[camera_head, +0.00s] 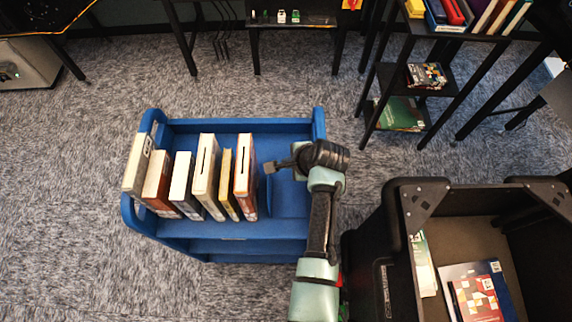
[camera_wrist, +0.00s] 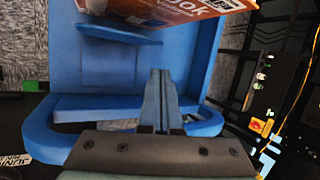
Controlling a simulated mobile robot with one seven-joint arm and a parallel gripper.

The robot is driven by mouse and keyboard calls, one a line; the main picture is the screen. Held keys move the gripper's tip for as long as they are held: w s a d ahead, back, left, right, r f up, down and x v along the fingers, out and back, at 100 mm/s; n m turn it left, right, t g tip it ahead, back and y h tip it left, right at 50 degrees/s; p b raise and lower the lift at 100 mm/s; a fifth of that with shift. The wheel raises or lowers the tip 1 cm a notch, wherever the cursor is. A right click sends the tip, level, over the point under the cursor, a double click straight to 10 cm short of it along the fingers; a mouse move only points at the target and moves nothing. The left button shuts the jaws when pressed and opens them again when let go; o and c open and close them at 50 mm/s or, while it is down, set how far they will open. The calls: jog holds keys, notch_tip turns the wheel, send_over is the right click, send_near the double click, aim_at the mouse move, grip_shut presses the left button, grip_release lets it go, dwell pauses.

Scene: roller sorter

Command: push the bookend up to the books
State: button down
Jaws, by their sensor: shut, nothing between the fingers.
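The blue bookend (camera_head: 264,189) stands on the blue cart's top shelf, just right of the row of books. Its thin plate also shows in the wrist view (camera_wrist: 118,34), near the orange-and-white book. The nearest book (camera_head: 245,188) is brown and white, the right end of an upright row. I cannot tell whether bookend and book touch. My wrist hides part of the shelf.
The blue cart (camera_head: 292,228) has raised end walls. Its shelf is bare right of the bookend. A black bin (camera_head: 372,262) with books inside stands close at right. A black shelf rack (camera_head: 395,80) is behind. Grey carpet is open at left.

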jog(key=s+f+m+g, duration=0.1)
jog(key=s+f, duration=0.1)
jog(key=s, duration=0.1)
jog(key=b, duration=1.1)
send_over(274, 199)
jog(key=d, duration=0.3)
notch_tip(274, 199, down, 11)
jog(key=shift+d+f, duration=0.15)
jog(key=shift+f, duration=0.05)
jog(key=shift+f+b, duration=0.3)
jog(key=shift+f, duration=0.1)
jog(key=shift+r+p, duration=0.25)
jog(key=shift+p, duration=0.15)
jog(key=shift+a+p, duration=0.4)
jog(key=shift+a, duration=1.25)
jog(key=shift+a+y, duration=0.3)
jog(key=shift+a, duration=0.05)
jog(key=shift+a, duration=0.1)
